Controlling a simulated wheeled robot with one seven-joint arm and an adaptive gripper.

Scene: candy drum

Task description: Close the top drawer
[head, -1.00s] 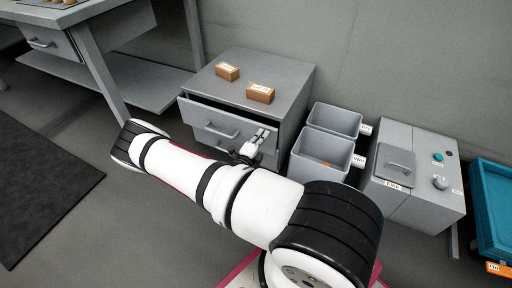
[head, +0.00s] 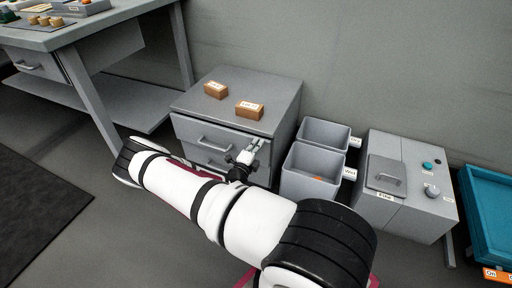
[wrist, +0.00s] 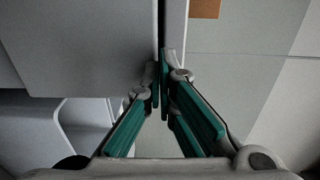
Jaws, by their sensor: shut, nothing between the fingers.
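The grey drawer cabinet (head: 240,97) stands left of centre in the head view. Its top drawer (head: 185,128) sits almost flush under the cabinet top; I cannot tell whether a thin gap is left. The drawer handle (head: 215,145) is on its front. My gripper (head: 255,146) is shut and empty at the right end of the drawer front. In the wrist view the shut fingertips (wrist: 163,62) are at the edge of a grey panel (wrist: 80,40), beside a narrow dark line. Whether they touch it is unclear. My arm hides part of the lower front.
Grey bins (head: 312,165) stand close on the right, then a grey machine (head: 400,190) and a teal tray (head: 485,215). A workbench (head: 90,35) stands left. Floor at left is open.

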